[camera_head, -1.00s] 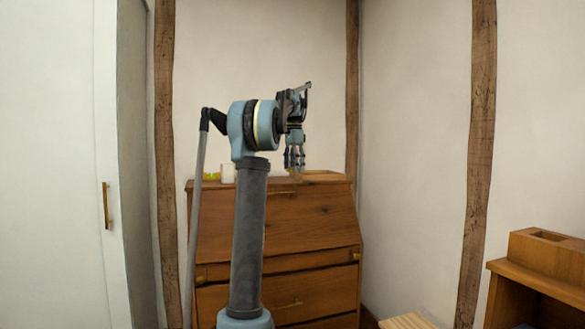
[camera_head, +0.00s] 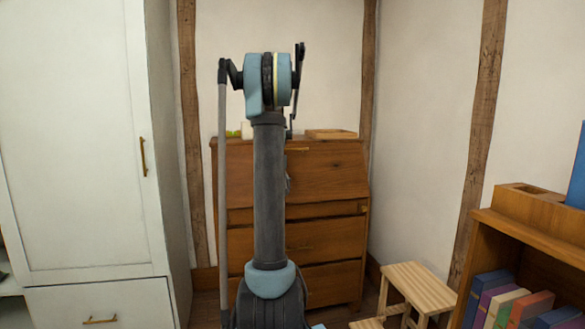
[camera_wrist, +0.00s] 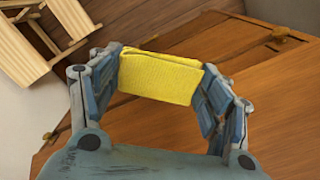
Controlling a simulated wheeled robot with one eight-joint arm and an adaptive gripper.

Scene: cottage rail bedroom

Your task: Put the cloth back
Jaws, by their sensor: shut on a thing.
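A yellow folded cloth (camera_wrist: 158,80) is held between the fingers of my gripper (camera_wrist: 161,68) in the wrist view. The fingers press on its two sides, and the gripper is shut on it. Behind it, the brown wooden front of the bureau (camera_wrist: 265,110) fills much of that view. In the head view my arm column hides most of the gripper, and the cloth cannot be made out there. The bureau (camera_head: 330,175) stands against the back wall, beyond my arm.
On the bureau top are a wooden tray (camera_head: 331,134), a small green thing (camera_head: 233,134) and a pale thing (camera_head: 248,130). A slatted step stool (camera_head: 420,285) stands right, beside a bookshelf (camera_head: 535,235) with several books. A white wardrobe (camera_head: 75,140) stands left.

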